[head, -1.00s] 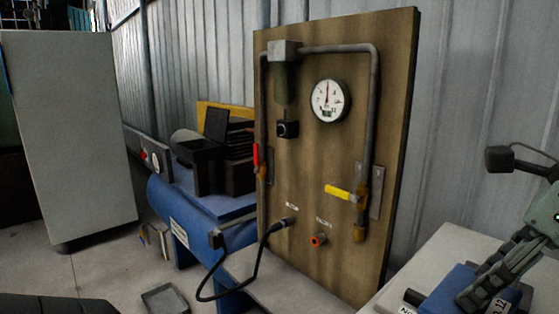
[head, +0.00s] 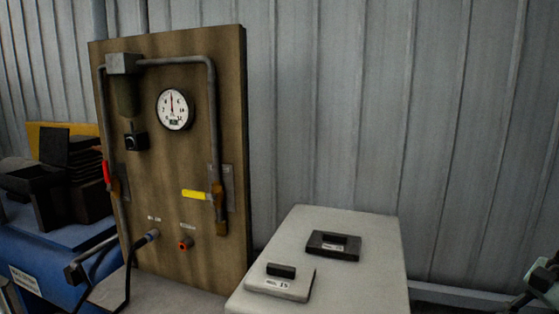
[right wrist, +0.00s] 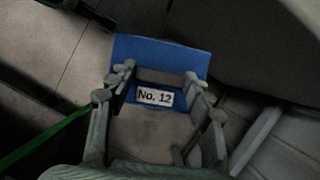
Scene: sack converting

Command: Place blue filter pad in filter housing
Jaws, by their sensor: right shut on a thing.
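The blue filter pad (right wrist: 150,48), with a white label reading "No. 12", is in the right wrist view. My right gripper (right wrist: 161,80) is shut on it, with the pad between and beyond its fingers. In the head view only a grey-green part of my right arm shows at the right edge; the pad is out of that view. My left gripper is not in view. I cannot tell which thing is the filter housing; none is plainly marked.
A pale table (head: 370,238) carries a dark block with a recess (head: 330,252) and a grey block with a dark handle (head: 280,288), both labelled. A wooden panel (head: 160,205) with gauge and pipes stands left. A blue bench (head: 50,258) holds dark boxes.

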